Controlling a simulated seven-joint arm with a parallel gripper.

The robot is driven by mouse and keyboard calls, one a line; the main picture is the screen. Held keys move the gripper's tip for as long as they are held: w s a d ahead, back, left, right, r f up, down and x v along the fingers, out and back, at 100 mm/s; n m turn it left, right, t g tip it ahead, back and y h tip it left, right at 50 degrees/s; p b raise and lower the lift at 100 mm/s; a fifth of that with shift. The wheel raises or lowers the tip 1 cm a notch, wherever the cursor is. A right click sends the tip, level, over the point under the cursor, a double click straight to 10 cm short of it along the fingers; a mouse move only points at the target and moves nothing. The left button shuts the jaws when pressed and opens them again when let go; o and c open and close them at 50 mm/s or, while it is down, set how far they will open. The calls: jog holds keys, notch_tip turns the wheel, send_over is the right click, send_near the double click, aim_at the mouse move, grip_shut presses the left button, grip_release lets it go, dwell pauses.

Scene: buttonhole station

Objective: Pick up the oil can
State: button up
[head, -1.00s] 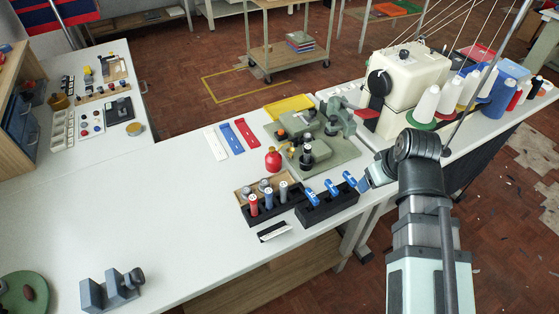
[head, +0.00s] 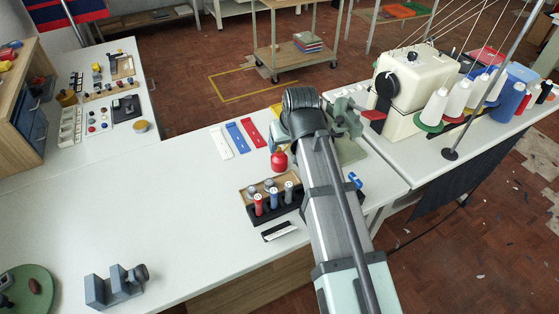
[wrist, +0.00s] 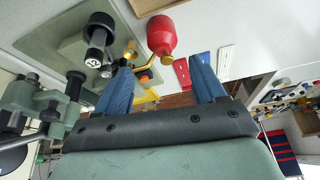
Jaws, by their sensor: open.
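The red oil can (head: 279,160) stands on the white table, just left of my arm in the head view. In the wrist view the oil can (wrist: 161,36) shows its rounded red body and brass neck, beyond the fingertips and roughly in line with the gap between them. My gripper (wrist: 161,64) is open, with two blue fingers apart and nothing between them. The can looks clear of both fingers. In the head view my arm hides the gripper.
A grey-green machine (head: 346,118) is partly hidden behind my arm. A black rack (head: 274,207) with red, grey and blue tools stands in front of the can. White, blue and red strips (head: 236,136) lie behind it. The table's left middle is clear.

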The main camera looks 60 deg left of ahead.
aim_at(281, 156)
jog(key=shift+x, duration=6.35)
jog(key=shift+s+d, duration=0.1)
jog(key=shift+s, duration=0.05)
jog(key=c, duration=1.1)
